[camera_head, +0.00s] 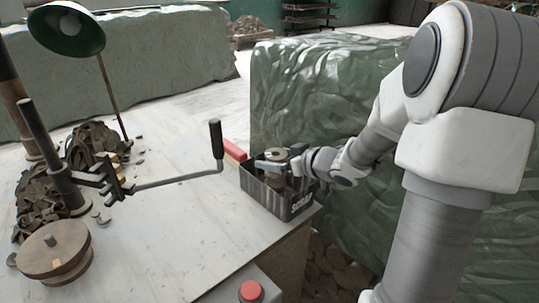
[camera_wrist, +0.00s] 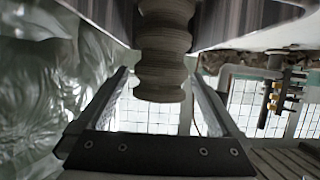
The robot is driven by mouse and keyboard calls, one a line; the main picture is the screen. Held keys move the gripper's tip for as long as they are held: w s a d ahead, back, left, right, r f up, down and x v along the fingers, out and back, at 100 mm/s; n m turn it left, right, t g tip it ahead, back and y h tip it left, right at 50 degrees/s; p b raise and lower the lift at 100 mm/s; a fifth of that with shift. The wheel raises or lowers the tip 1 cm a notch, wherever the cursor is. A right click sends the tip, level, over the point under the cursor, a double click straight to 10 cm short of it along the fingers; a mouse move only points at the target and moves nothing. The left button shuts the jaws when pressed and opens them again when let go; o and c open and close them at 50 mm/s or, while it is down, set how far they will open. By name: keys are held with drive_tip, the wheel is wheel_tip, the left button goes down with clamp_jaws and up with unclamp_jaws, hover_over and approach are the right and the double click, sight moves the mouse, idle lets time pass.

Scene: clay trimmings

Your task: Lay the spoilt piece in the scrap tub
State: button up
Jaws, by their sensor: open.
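The scrap tub (camera_head: 258,186) is a black open box with partly legible white lettering, at the right edge of the table. A brownish piece (camera_head: 275,154) shows at its mouth, partly hidden by my gripper (camera_head: 279,159). In the wrist view the piece is a ridged, stacked-looking clay form (camera_wrist: 163,45) between pale finger surfaces. My gripper is open around the piece, over the tub. Whether the piece's underside rests on the tub floor is hidden, and contact with the fingers cannot be told.
A green wrapped block (camera_head: 310,85) stands close behind the tub. Brown trimmings (camera_head: 95,143), a lamp (camera_head: 70,30) and a round wheel (camera_head: 55,250) fill the left. The front middle of the table is clear.

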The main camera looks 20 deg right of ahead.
drive_tip(key=p+v, duration=0.2)
drive_tip(key=v, duration=0.7)
